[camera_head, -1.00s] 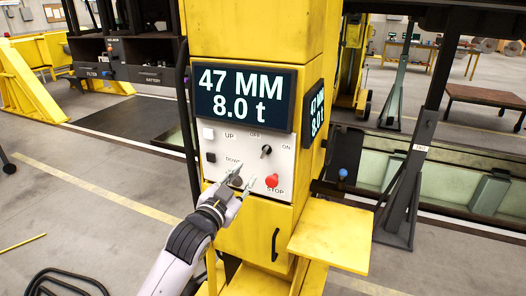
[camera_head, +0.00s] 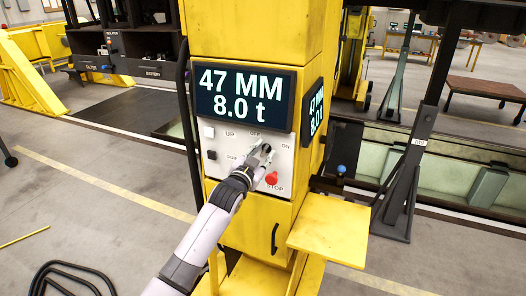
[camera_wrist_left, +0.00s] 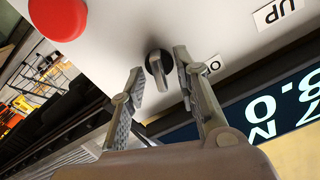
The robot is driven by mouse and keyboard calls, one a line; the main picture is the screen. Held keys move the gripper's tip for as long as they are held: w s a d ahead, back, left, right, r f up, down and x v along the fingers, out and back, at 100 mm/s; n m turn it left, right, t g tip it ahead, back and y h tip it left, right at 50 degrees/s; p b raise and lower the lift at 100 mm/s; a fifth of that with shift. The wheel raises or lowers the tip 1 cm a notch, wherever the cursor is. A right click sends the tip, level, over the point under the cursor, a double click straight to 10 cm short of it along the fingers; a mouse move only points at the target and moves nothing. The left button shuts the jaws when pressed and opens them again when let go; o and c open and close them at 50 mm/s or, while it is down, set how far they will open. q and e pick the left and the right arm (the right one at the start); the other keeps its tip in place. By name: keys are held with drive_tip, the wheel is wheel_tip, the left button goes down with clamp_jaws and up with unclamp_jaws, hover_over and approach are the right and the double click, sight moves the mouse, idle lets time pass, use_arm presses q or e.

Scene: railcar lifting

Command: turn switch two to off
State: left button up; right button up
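The rotary switch (camera_wrist_left: 158,66), a dark knob with a grey pointer bar, sits on the white control panel (camera_head: 283,184) between the OFF and ON labels. In the head view my left gripper (camera_head: 262,152) is in front of the switch and mostly hides it. In the left wrist view my left gripper (camera_wrist_left: 158,75) is open, with one finger on each side of the knob. The fingers look apart from the knob; whether either touches it I cannot tell. My right gripper is not in view.
The red STOP button (camera_head: 271,178) is just below the switch and also shows in the left wrist view (camera_wrist_left: 58,18). The display (camera_head: 245,98) above reads 47 MM, 8.0 t. A yellow shelf (camera_head: 330,232) juts out at lower right.

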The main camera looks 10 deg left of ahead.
use_arm(q)
drive_tip(key=shift+w, duration=0.1)
clamp_jaws()
idle(0.4)
